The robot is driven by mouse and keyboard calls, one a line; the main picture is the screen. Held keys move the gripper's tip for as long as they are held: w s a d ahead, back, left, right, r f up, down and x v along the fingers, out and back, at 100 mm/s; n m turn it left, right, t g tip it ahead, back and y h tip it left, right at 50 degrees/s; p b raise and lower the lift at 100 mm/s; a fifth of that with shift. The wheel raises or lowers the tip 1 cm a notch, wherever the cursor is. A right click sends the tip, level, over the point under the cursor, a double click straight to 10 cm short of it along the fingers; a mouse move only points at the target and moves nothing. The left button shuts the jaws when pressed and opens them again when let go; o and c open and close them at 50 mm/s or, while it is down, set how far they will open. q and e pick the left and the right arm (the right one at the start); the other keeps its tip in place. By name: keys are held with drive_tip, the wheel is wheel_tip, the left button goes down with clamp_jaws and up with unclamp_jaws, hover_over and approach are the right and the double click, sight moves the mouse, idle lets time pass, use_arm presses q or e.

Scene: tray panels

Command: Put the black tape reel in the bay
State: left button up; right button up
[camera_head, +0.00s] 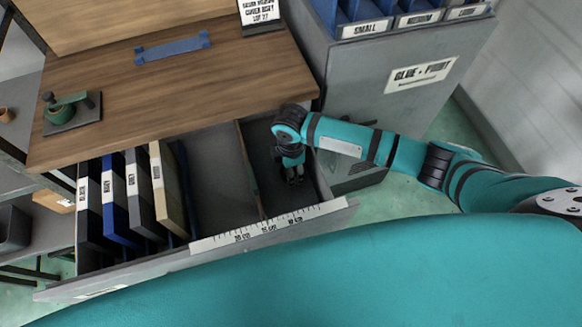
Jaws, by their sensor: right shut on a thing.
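My right gripper (293,176) points down into the narrow right compartment (262,160) of the open drawer under the wooden bench. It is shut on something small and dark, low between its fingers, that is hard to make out. I take this to be the black tape reel; no other black reel shows. I cannot tell whether it touches the compartment floor. A wide empty compartment (218,180) lies left of the thin wooden divider (250,170). Which space is the bay is not marked legibly. My left gripper is not in view.
Several upright labelled panels (120,195) fill the drawer's left part. A ruler strip (268,227) runs along the drawer's front wall. The bench top (200,100) holds a blue strip (172,48) and a green tool (66,107). A grey cabinet (385,85) stands close on the right.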

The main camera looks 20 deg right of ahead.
drive_tip(key=o, duration=1.2)
wheel_tip(320, 180, up, 12)
drive_tip(key=shift+r+p, duration=0.15)
drive_tip(key=shift+p, duration=0.3)
